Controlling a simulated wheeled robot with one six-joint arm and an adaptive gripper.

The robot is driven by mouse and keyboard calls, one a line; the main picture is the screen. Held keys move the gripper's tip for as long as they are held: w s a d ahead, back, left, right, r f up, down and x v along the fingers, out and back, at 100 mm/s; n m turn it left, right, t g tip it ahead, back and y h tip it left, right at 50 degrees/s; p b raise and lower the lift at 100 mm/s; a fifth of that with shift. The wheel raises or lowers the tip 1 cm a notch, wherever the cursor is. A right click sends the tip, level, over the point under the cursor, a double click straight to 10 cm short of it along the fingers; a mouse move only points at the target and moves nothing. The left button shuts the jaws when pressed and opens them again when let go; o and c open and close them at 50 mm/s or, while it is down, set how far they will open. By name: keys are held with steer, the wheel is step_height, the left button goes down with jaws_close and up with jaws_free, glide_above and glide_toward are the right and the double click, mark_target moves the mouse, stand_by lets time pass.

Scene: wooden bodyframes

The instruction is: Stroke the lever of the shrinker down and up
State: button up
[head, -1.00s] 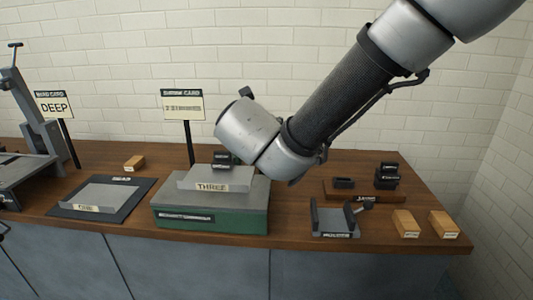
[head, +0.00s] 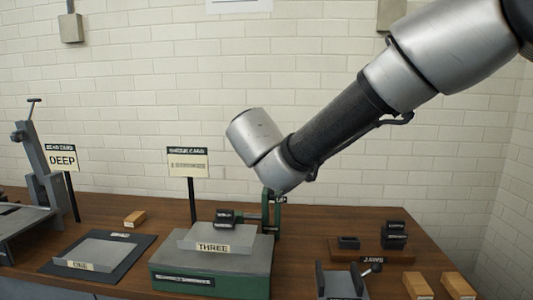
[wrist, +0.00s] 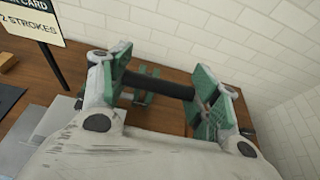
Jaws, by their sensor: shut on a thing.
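The shrinker is a green base (head: 212,277) with a grey top plate labelled THREE, a black jaw block (head: 226,217) and a green post (head: 270,212). A small label, apparently UP, shows at the post's top. In the wrist view, the green-padded fingers of my gripper (wrist: 163,84) are on either side of a black bar (wrist: 158,85), which looks like the lever's grip. My gripper is shut on it, above the bench. In the head view my wrist hides the gripper and most of the lever. The shrink card (head: 188,162) reads 2 STROKES.
Black jaws (head: 393,236), a grey holder (head: 340,284) and wooden blocks (head: 418,286) sit at the right. Brick wall stands behind.

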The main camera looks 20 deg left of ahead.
steer(key=shift+w+r, duration=0.1)
steer(key=shift+r, duration=0.15)
steer(key=o, duration=1.5)
steer(key=shift+f, duration=0.15)
steer(key=shift+c, duration=0.2)
steer(key=v, duration=1.2)
steer(key=shift+a+f, duration=0.1)
